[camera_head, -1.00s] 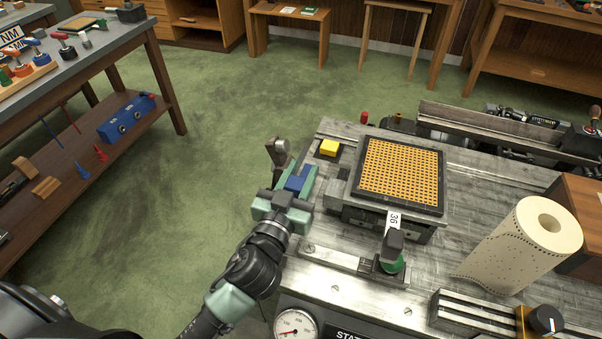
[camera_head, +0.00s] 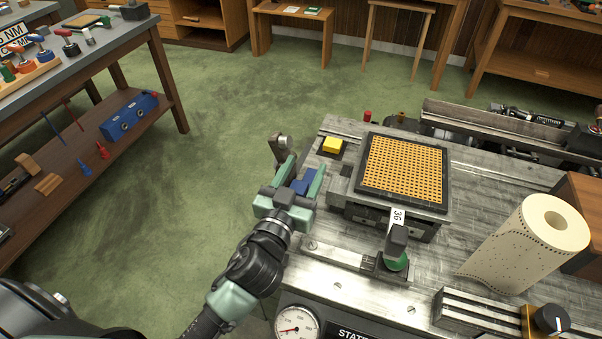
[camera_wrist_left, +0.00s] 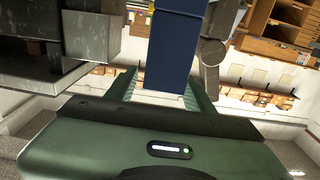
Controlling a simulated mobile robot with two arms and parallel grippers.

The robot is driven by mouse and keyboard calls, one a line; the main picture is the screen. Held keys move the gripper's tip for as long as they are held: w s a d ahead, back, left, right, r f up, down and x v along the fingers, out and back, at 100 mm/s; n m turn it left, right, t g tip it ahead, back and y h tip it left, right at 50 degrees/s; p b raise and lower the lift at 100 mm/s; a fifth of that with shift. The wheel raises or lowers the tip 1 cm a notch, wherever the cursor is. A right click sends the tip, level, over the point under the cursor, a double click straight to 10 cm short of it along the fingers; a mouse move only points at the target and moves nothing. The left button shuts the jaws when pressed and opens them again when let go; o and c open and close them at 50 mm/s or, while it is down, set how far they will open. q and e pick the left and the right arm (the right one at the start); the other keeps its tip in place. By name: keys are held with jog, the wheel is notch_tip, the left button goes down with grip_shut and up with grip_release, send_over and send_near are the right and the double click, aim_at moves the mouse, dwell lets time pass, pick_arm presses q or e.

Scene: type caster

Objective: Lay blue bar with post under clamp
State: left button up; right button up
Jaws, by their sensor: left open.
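The blue bar (camera_head: 303,184) shows between the fingers of my left gripper (camera_head: 303,172) at the left edge of the machine. In the left wrist view the bar (camera_wrist_left: 172,45) stands upright in the picture, between the open green fingers (camera_wrist_left: 160,82). The fingers are open around it, and I cannot tell whether either touches it. The bar's post cannot be made out. A grey metal lever with a round end (camera_head: 280,148) is just beyond the gripper. A black-handled fixture with a green base (camera_head: 396,248) stands nearer on the machine; I cannot tell which is the clamp. My right gripper is not in view.
A yellow block (camera_head: 332,145) sits on the machine top behind the gripper. An orange perforated plate in a dark frame (camera_head: 402,173) stands to the right. A paper roll (camera_head: 535,245) stands farther right. Green floor (camera_head: 215,150) is open on the left.

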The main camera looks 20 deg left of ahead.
pick_arm(q)
jog(key=shift+f, duration=0.55)
jog(key=shift+d+r+p, duration=0.1)
jog(key=shift+r+p, duration=0.25)
jog(key=shift+p, duration=0.3)
jog(key=s+b, duration=0.1)
jog(key=s, duration=0.2)
jog(key=s+b, duration=0.1)
jog(key=s, duration=0.3)
jog(key=s+b, duration=0.2)
jog(key=s, duration=0.1)
jog(key=shift+s+a+r, duration=0.1)
jog(key=shift+s+a, duration=0.15)
jog(key=shift+s, duration=0.05)
jog(key=shift+s+r, duration=0.25)
jog(key=shift+s, duration=0.4)
